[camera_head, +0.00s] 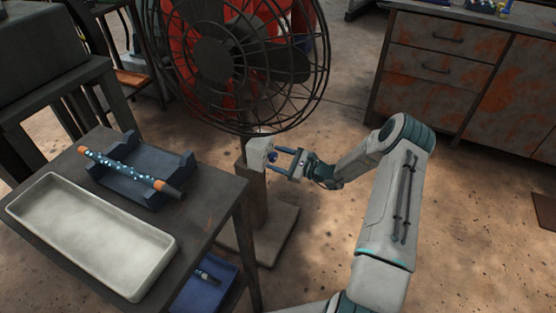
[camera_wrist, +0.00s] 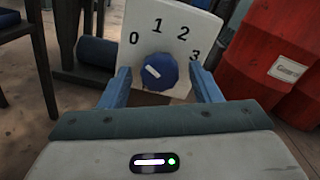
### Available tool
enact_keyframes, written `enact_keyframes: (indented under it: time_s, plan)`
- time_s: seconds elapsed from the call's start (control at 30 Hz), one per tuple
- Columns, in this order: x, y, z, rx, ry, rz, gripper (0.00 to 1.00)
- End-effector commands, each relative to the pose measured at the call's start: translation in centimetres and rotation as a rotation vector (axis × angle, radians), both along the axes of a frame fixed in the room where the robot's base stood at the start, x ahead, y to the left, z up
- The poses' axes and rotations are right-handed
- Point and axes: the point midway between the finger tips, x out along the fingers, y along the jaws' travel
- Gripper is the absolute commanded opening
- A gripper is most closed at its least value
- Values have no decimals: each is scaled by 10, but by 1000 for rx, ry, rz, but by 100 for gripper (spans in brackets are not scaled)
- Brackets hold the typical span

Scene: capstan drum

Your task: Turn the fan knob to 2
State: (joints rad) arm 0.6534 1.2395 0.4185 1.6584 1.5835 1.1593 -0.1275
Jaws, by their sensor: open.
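The fan (camera_head: 215,60) stands at the top of the head view, with a dark wire cage. Its pale control panel (camera_wrist: 176,22) carries the numbers 0, 1, 2 and 3 in an arc, and shows edge-on in the head view (camera_head: 258,151). The round blue fan knob (camera_wrist: 162,75) sits below the numbers. Its white mark slants to the upper left, roughly toward 0. My gripper (camera_head: 283,162) is open in front of the panel. In the wrist view, its blue fingers (camera_wrist: 160,72) stand either side of the knob, with visible gaps; no contact shows.
A dark table (camera_head: 215,215) at the left holds a white tray (camera_head: 70,240) and a dark holder (camera_head: 115,177) with a speckled rod (camera_head: 130,169). A blue bin (camera_head: 205,285) is below. Rusty cabinets (camera_head: 440,75) stand at the back right. Red containers (camera_wrist: 270,60) are right of the panel.

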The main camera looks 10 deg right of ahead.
Motion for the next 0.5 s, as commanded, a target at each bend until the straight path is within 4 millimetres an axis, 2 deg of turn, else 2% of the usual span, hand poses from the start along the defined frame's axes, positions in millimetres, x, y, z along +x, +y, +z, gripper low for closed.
enact_keyframes:
  time_s: [0.23,0.27,0.4,0.43,0.5]
  plan:
    - [1,1,0,0,0,0,57]
    - [1,1,0,0,0,0,55]
    - [1,1,0,0,0,0,16]
    - [1,1,0,1,-1,0,12]
    - [1,1,0,1,-1,0,12]
